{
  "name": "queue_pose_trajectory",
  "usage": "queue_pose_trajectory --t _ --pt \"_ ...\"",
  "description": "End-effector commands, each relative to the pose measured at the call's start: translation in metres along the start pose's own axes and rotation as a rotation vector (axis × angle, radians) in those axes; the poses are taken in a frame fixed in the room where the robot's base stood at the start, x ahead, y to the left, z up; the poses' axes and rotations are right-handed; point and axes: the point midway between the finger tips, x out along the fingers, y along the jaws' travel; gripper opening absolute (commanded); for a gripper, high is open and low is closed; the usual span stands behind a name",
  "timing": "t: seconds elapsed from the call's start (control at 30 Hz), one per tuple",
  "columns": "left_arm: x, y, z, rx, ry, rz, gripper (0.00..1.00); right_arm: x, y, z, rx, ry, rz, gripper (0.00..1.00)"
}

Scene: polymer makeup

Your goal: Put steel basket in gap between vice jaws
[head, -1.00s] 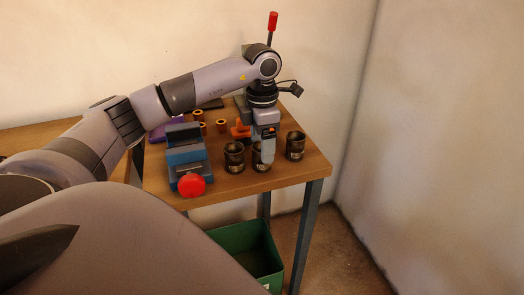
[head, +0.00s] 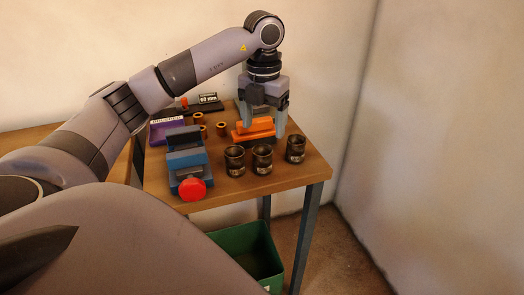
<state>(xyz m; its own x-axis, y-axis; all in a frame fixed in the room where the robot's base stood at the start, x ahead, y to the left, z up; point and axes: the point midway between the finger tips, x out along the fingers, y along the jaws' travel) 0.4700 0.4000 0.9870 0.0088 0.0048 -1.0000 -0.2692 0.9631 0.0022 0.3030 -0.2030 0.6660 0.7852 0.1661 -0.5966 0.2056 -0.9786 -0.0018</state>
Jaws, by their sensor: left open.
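The blue vice (head: 186,160) with a red round knob (head: 192,188) stands at the table's front left. Its jaws are at the top; I cannot clearly see the gap between them. Three dark metallic cup-like baskets stand upright in a row to its right: a left one (head: 235,161), a middle one (head: 262,159) and a right one (head: 295,147). I cannot tell which is the steel basket. My left gripper (head: 263,124) is open, pointing down behind the baskets, with its fingers about an orange block. I cannot tell if they touch it. My right gripper is not in view.
The orange block (head: 254,130) lies behind the baskets. Several small copper-coloured rings (head: 221,128) stand behind the vice. A purple box (head: 166,130) and a dark tray (head: 203,108) are farther back. A green bin (head: 240,242) is below the table (head: 265,188). A wall closes the right.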

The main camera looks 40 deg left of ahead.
Motion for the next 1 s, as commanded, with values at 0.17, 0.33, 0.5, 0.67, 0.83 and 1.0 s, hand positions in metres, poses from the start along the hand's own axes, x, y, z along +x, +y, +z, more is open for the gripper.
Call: queue_pose_trajectory --t 0.17,0.33,0.5,0.67,0.83,1.0 --pt "0.007 -0.003 -0.001 -0.340 -0.003 -0.001 0.77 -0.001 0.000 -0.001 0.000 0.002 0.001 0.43" --pt "0.014 -0.005 -0.002 -0.654 -0.005 -0.004 0.77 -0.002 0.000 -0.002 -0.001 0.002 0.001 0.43" --pt "0.021 -0.007 -0.004 -0.950 -0.005 -0.008 0.77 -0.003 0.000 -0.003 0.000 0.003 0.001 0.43" --pt "0.026 -0.008 -0.005 -1.176 -0.005 -0.009 0.77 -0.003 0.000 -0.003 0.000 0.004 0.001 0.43" --pt "0.029 -0.009 -0.005 -1.311 -0.004 -0.012 0.77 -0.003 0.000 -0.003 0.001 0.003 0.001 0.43" --pt "0.038 -0.009 -0.006 -1.347 -0.003 -0.011 0.77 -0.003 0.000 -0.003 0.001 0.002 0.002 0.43"
